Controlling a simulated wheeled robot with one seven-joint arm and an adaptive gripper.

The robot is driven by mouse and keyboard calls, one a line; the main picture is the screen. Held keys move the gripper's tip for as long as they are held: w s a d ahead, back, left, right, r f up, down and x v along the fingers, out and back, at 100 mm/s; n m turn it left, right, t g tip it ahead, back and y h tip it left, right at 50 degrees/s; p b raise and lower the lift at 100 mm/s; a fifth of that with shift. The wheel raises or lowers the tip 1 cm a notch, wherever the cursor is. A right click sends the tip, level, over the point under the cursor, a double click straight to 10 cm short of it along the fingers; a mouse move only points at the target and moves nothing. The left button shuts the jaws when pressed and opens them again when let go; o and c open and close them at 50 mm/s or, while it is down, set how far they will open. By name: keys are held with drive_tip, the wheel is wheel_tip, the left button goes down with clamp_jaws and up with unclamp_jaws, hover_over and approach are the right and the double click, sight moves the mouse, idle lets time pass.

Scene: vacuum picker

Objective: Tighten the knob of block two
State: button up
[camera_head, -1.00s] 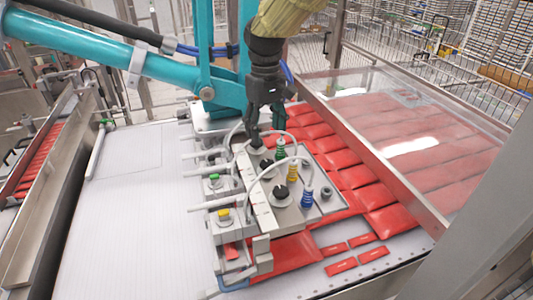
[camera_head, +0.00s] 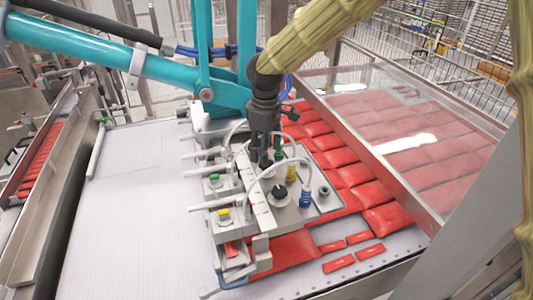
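The grey vacuum picker head (camera_head: 257,205) carries a row of blocks with black knobs, and green, yellow and blue hose fittings beside them. The front black knob (camera_head: 279,192), near the blue fitting (camera_head: 305,197), is in plain view. My gripper (camera_head: 265,161) points down over the middle of the row, left of the yellow fitting (camera_head: 291,171). Its fingertips are at or just above the middle knob, which they largely hide. I cannot tell whether they touch it or how far apart they are. The block's number is not readable.
Curved white hoses arch over the blocks close to my gripper. The teal picker arm (camera_head: 150,65) stands behind on the left. Red pouches (camera_head: 388,217) lie on the right, beside a clear-panelled guard (camera_head: 400,130). The white belt (camera_head: 130,220) on the left is bare.

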drive_tip(key=shift+f+p, duration=0.5)
drive_tip(key=shift+f, duration=1.25)
drive_tip(key=c, duration=1)
drive_tip(key=shift+c, duration=0.2)
